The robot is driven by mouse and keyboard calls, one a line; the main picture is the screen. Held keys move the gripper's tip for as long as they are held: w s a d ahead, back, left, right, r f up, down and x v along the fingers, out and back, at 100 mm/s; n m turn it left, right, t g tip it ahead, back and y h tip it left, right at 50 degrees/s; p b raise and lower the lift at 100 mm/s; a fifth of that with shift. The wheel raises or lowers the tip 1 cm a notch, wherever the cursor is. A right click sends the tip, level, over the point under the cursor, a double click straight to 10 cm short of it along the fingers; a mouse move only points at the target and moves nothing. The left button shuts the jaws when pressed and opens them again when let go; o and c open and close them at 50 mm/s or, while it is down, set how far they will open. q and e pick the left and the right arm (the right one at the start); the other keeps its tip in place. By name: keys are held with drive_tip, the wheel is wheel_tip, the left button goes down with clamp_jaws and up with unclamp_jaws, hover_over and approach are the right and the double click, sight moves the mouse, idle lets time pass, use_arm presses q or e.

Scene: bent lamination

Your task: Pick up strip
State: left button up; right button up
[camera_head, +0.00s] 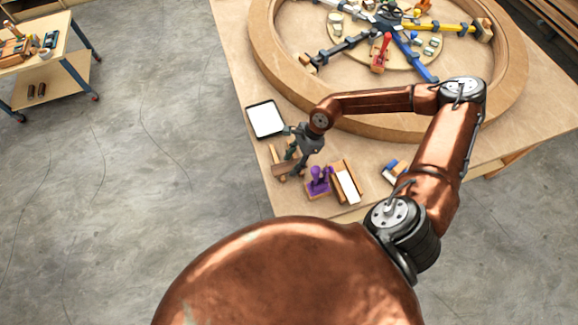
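My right gripper (290,153) hangs over the near left part of the table, beside a white-topped tablet or tray. A thin tan wooden strip (273,153) lies just left of the gripper. A darker brown wooden piece (284,170) lies under or beside the fingers, which partly cover it. I cannot tell whether the fingers touch either piece, or whether they are open or shut. A large curved wooden ring (262,62) lies on the table behind my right arm. My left gripper is not in view.
The white-topped tablet (265,119) lies at the table's left edge. A purple tool (319,182), a wooden box with a white top (346,184) and a blue-and-white item (393,169) sit near the front. Coloured clamps (381,52) fill the ring. A cart (62,65) stands left across open floor.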

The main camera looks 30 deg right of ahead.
drive_tip(key=c, duration=0.8)
